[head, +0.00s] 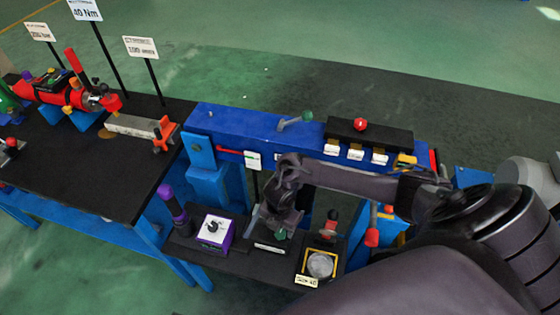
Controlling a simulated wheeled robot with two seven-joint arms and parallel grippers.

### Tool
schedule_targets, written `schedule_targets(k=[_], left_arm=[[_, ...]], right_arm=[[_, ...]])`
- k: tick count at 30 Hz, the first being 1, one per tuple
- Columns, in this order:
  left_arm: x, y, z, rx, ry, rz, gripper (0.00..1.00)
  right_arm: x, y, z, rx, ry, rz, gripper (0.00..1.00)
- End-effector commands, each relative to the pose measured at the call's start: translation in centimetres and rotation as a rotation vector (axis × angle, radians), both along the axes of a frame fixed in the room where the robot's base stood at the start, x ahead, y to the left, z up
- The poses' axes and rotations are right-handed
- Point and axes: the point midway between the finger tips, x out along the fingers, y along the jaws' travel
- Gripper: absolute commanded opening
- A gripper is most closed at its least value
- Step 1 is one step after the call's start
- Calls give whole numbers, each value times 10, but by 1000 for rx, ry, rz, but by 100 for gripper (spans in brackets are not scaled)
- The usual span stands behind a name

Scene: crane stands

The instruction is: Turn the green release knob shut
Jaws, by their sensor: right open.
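A small green knob (281,235) shows just below my right gripper, on the dark lower shelf, partly hidden by the gripper. My right gripper (279,222) is open and points down at this knob. The fingers are close to it, but I cannot tell whether they touch it or stand around it. A second green knob (307,116) sits on the end of a grey lever on top of the blue beam, away from the gripper. My left gripper is not in view.
The blue beam (255,125) runs behind my right arm, with a red knob (360,124) on its black block. On the dark shelf, a white-topped purple box (213,231) stands left of the gripper and a yellow-framed round dial (320,264) right. A black table (90,170) is at left.

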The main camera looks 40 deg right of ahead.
Motion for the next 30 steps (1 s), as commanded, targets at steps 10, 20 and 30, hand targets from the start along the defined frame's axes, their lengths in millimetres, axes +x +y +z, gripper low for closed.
schedule_targets(k=[10,20,30], left_arm=[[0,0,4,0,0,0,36],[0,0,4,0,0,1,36],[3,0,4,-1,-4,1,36]], right_arm=[[1,0,43,0,-2,0,53],[0,0,45,0,-1,-1,53],[0,0,44,0,0,-1,53]])
